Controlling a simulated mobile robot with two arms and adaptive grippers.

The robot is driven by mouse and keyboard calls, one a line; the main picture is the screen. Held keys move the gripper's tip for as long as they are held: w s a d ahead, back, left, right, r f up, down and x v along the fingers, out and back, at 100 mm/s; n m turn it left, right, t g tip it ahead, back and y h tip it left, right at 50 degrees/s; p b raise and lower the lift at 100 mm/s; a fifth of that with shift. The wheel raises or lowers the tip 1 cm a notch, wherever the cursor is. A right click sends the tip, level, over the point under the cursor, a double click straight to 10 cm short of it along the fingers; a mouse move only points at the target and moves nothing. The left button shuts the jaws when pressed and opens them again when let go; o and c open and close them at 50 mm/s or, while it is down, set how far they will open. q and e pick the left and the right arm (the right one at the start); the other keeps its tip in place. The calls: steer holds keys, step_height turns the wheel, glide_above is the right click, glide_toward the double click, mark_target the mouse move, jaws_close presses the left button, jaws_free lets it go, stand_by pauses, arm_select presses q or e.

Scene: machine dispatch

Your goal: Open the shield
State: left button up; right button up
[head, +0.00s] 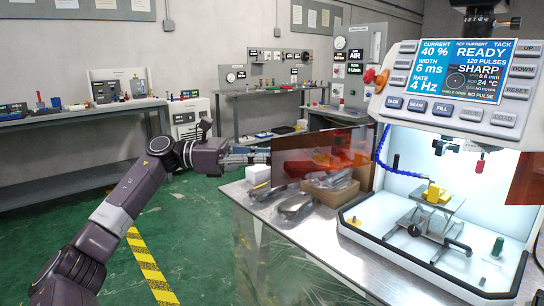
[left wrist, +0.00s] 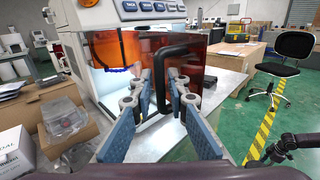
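The shield is a translucent amber panel (head: 322,158) standing out at the left of the lit machine chamber, which shows open at its front. In the left wrist view the amber panel (left wrist: 205,68) carries a black bent handle (left wrist: 162,82). My left gripper (head: 262,155) is at the panel's left edge in the head view. In the left wrist view its blue-padded fingers (left wrist: 160,80) stand on either side of the handle, apart, with a narrow gap around it; firm contact does not show. My right gripper is in neither view.
Inside the chamber a yellow part (head: 434,194) sits on a small jack stand (head: 430,217). The control display (head: 455,70) hangs above. Bagged items and a cardboard box (head: 330,190) lie on the bench beneath the panel. Green floor is clear left of the bench.

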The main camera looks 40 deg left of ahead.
arm_select(q)
steer(key=v, duration=1.2)
steer(key=shift+s, duration=0.1)
